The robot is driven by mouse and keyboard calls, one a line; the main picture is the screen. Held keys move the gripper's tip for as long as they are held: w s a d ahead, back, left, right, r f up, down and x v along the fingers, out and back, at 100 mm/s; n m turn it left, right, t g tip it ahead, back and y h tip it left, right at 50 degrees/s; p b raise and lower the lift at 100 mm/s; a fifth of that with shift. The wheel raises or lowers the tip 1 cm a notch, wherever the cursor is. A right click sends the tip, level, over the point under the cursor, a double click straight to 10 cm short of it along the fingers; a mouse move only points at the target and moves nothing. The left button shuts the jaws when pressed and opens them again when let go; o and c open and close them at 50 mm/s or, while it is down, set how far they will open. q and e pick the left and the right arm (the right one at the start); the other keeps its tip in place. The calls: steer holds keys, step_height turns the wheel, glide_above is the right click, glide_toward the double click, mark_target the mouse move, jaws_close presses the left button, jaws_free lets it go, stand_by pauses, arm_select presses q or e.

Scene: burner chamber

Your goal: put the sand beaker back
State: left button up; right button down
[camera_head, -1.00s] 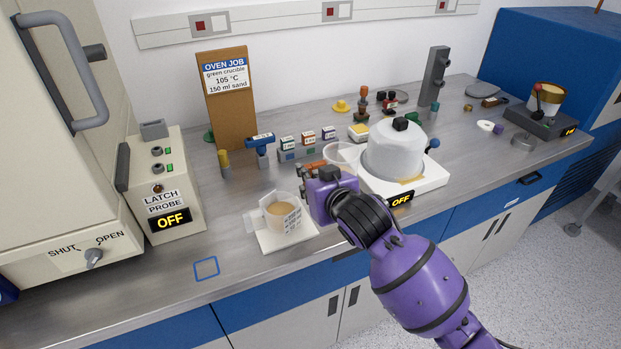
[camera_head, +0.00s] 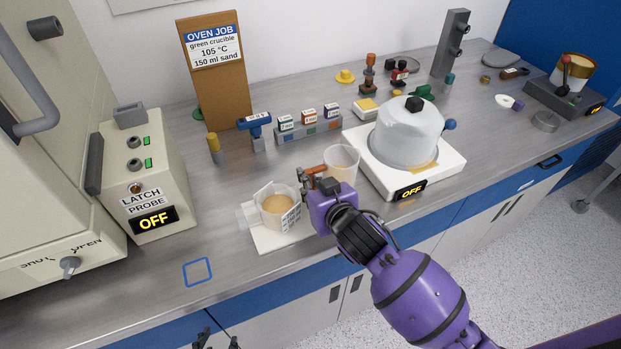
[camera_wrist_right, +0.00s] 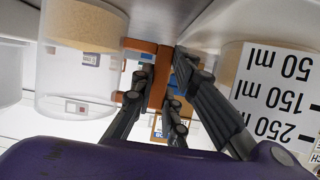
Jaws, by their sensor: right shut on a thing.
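My right gripper (camera_head: 312,187) is shut on the orange-brown handle (camera_wrist_right: 160,78) of a clear beaker (camera_head: 342,162). The right wrist view shows this beaker (camera_wrist_right: 82,75) upside down, with a layer of sand in its base. Whether it touches the bench I cannot tell. A second clear beaker (camera_head: 278,208), with a printed millilitre scale and sand inside, stands on a white pad (camera_head: 268,240) just left of the gripper. Two dark fingertips of my left gripper (camera_head: 217,340) show apart at the bottom edge, with nothing between them.
A balance (camera_head: 365,165) under a cloudy dome (camera_head: 408,135) stands right of the held beaker. Small labelled boxes (camera_head: 308,124) and a blue-topped stand (camera_head: 256,133) are behind. A latch-probe box (camera_head: 150,190) stands left. A blue square outline (camera_head: 197,271) marks clear bench at the front.

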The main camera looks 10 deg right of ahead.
steer(key=shift+s+r, duration=0.15)
steer(key=shift+s, duration=0.35)
steer(key=c, duration=1.7)
jaws_free()
steer(key=shift+w+f, duration=0.2)
steer(key=shift+f, duration=0.05)
steer(key=shift+c, duration=0.2)
arm_select(q)
steer(key=shift+s+f, duration=0.15)
steer(key=shift+s, duration=0.55)
steer(key=shift+w, duration=0.1)
arm_select(e)
steer(key=shift+r, duration=0.15)
